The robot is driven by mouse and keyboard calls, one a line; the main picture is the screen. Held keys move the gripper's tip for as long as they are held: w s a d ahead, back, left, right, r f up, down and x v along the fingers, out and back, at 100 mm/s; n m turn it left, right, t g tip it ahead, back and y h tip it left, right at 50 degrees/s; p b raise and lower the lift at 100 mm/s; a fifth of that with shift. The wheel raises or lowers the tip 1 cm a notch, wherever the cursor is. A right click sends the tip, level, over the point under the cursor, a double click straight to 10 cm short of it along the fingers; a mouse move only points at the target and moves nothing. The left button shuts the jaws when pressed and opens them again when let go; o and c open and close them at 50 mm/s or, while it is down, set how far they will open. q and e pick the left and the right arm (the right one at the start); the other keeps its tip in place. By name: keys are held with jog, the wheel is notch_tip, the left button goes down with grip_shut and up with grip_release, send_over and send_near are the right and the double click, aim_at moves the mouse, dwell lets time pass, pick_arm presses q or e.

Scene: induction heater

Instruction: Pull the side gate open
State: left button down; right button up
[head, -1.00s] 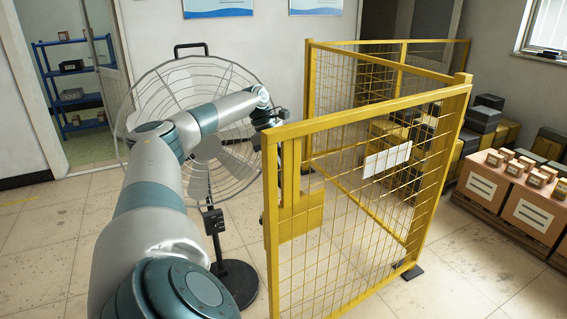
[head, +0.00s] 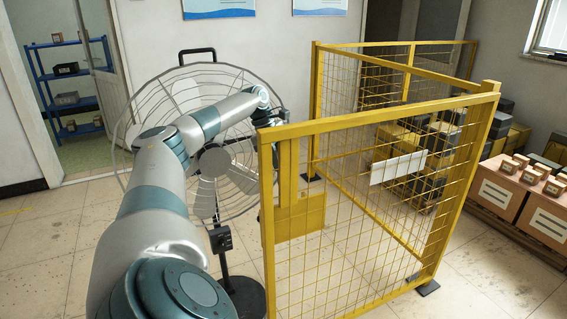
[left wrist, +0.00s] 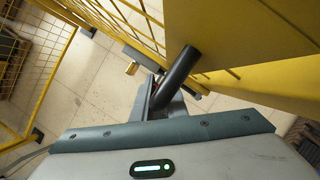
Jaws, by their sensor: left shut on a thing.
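The yellow mesh gate (head: 380,112) stands across the middle of the head view, with a white plate on its mesh. My left arm reaches from the left to the gate's left post. In the head view the left gripper is mostly hidden behind this post. In the left wrist view my left gripper (left wrist: 160,98) is shut on a dark round bar handle (left wrist: 181,70) beside a yellow panel (left wrist: 215,45). The exact finger contact is partly hidden. My right gripper is in neither view.
A large round fan (head: 213,160) on a black stand is close behind my left arm. More yellow fence (head: 395,46) runs behind the gate. Cartons (head: 508,190) and dark-and-yellow boxes stand at the right. Bare floor shows left of the fan.

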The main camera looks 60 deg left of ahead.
pick_arm(q)
jog(key=shift+s+a+f, duration=0.1)
jog(key=shift+s+f, duration=0.05)
jog(key=shift+s, duration=0.15)
jog(key=c, duration=1.9)
grip_release()
jog(key=shift+o, duration=0.7)
jog(key=shift+s+a, duration=0.2)
jog(key=shift+s, duration=0.1)
jog(key=shift+w+d+r, duration=0.15)
jog(key=shift+w+r, duration=0.05)
jog(key=shift+w, duration=0.1)
jog(key=shift+r, duration=0.5)
jog(key=p+v, duration=0.3)
jog(key=v, duration=1.3)
jog(key=shift+s+a, duration=0.4)
jog(key=shift+s, duration=0.05)
